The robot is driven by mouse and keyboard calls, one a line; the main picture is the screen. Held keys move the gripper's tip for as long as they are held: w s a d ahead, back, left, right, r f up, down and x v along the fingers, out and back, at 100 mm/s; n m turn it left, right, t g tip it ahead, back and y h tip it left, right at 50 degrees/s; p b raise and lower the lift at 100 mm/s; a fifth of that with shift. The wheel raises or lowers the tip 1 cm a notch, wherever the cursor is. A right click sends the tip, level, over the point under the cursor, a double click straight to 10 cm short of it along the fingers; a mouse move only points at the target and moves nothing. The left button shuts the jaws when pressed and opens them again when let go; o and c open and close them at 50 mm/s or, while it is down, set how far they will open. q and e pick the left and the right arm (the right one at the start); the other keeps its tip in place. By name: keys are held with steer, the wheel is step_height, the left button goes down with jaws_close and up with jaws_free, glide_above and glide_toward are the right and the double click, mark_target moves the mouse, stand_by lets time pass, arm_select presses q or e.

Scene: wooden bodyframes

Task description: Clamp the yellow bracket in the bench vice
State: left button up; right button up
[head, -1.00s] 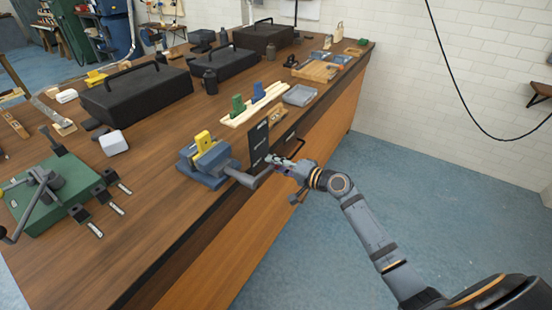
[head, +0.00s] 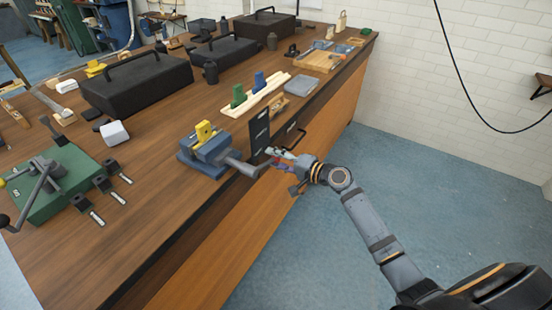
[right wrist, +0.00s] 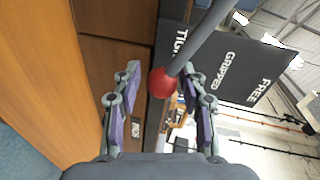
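The yellow bracket (head: 204,131) stands upright between the jaws of the blue-grey bench vice (head: 203,156) near the bench's front edge. Whether both jaws touch it cannot be told. The vice's grey handle (head: 243,167) reaches out past the edge towards my right gripper (head: 278,160). In the right wrist view the handle (right wrist: 200,38) ends in a red ball (right wrist: 163,82). The ball shows between the two spread fingers of my right gripper (right wrist: 161,95), with gaps on both sides. My left gripper is out of view.
A dark board (right wrist: 225,65) by the vice reads TIGHT, GRIPPED and FREE, the first word partly covered. Green and blue pieces (head: 238,95) stand on a pale wooden rack behind. A green plate fixture (head: 58,180) lies at left. The floor right of the bench is clear.

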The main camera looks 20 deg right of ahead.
steer(key=shift+o, duration=0.3)
steer(key=v, duration=0.7)
steer(key=shift+s, duration=0.15)
steer(key=shift+d+r, duration=0.1)
